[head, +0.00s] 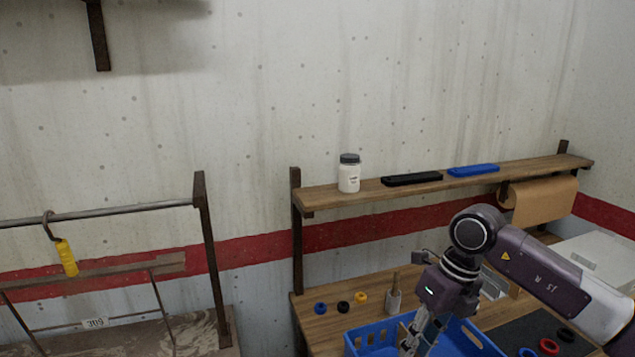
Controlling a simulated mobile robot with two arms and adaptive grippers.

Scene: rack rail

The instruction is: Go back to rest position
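My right arm comes in from the right, over the wooden workbench. My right gripper (416,338) points down over the blue crate (354,345) at the bottom of the view. Its fingertips are small and overlap the crate, so I cannot tell whether they are open or shut, or whether they hold anything. My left gripper is not in view. A metal rail (120,209) on a rack at the left carries a hook with a yellow handle (67,257), hanging clear of my arm.
A shelf (330,197) above the bench holds a white jar (349,175), a black case (412,179) and a blue case (473,170). A brown paper roll (540,200) hangs under it. Several coloured rings (361,297) lie on the bench.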

